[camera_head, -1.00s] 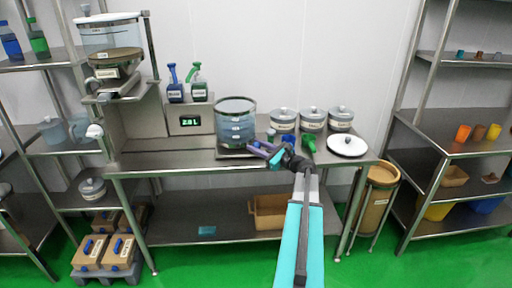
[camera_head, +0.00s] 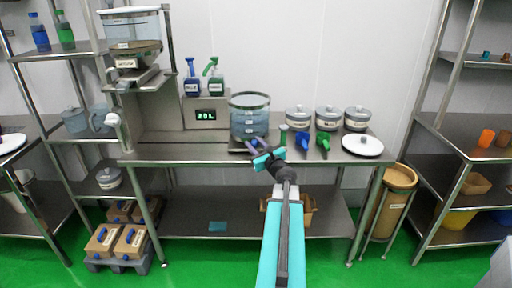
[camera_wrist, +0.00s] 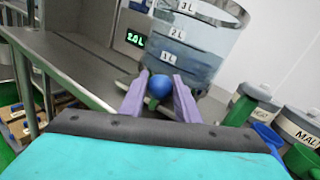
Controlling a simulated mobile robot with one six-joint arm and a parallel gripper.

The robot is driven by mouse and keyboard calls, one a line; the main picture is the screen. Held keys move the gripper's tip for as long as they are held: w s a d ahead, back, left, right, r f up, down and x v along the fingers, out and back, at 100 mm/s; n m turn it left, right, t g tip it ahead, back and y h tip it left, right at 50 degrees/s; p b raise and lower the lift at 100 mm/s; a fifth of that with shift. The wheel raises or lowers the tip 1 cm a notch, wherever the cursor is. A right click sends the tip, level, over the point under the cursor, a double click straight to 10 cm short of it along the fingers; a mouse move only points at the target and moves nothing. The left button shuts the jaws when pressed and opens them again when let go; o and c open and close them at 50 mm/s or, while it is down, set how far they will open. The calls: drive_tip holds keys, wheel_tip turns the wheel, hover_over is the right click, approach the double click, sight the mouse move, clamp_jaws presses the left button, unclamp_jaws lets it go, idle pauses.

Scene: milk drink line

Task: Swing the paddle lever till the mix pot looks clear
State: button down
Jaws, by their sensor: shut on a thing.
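The mix pot (camera_head: 249,118) is a clear cylinder with a dark rim on the steel bench, holding bluish liquid. In the wrist view the pot (camera_wrist: 196,50) shows 1 L, 2 L and 3 L marks. The liquid is see-through but tinted, and I cannot tell whether it is evenly mixed. My gripper (camera_head: 253,145) is at the pot's front base. In the wrist view its purple fingers are closed around a blue ball knob (camera_wrist: 160,86), which looks like the paddle lever's end. The lever's rod and the paddle are not clearly visible.
A display (camera_head: 206,115) reads about 2.0 L. Lidded pots (camera_head: 328,117), blue and green scoops (camera_head: 323,142) and a white plate (camera_head: 362,145) stand right of the pot. The bench front left is clear.

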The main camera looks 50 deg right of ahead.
drive_tip(key=shift+w+a+b, duration=0.4)
drive_tip(key=shift+w+a, duration=0.35)
drive_tip(key=shift+w, duration=0.1)
drive_tip(key=c, duration=1.6)
unclamp_jaws()
drive_tip(key=shift+c, duration=0.2)
drive_tip(key=shift+s, duration=0.15)
drive_tip(key=p+v, duration=0.7)
drive_tip(key=v, duration=0.1)
drive_tip(key=p+v, duration=0.2)
drive_tip(key=p, duration=0.4)
drive_tip(key=shift+s+a+r+p, duration=0.15)
drive_tip(key=shift+s+a+p, duration=0.1)
drive_tip(key=shift+p, duration=0.1)
